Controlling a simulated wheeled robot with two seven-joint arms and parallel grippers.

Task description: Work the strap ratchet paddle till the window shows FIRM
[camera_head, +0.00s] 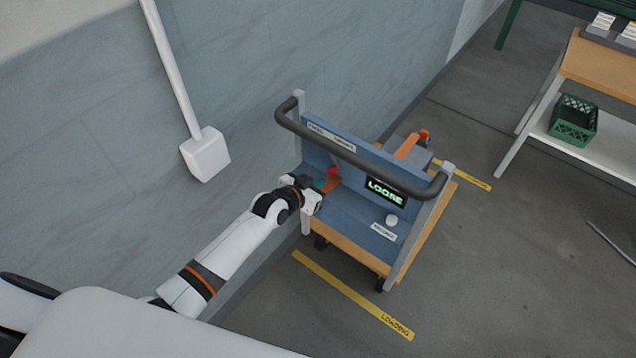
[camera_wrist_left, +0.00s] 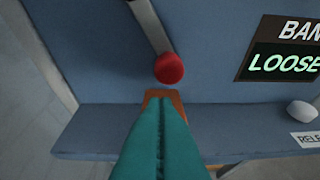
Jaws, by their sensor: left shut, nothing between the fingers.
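The cart's blue panel (camera_head: 365,215) carries a dark window (camera_head: 386,192) that reads LOOSE; it also shows in the left wrist view (camera_wrist_left: 285,62). A grey lever (camera_wrist_left: 150,25) with a red knob (camera_wrist_left: 169,68) stands on the panel, left of the window; the knob shows in the head view (camera_head: 332,171). My left gripper (camera_head: 322,185) is shut and empty. Its teal fingers (camera_wrist_left: 158,140) point at the panel just below the knob in the wrist view. An orange piece (camera_wrist_left: 165,96) shows at the fingertips; whether they touch it is unclear. My right gripper is not in view.
A white button (camera_head: 392,220) sits above a label, read as RELEASE in the wrist view. A dark handlebar (camera_head: 360,160) spans the cart top. An orange strap part (camera_head: 408,145) lies behind it. A wall stands at left; a bench (camera_head: 600,70) is at upper right.

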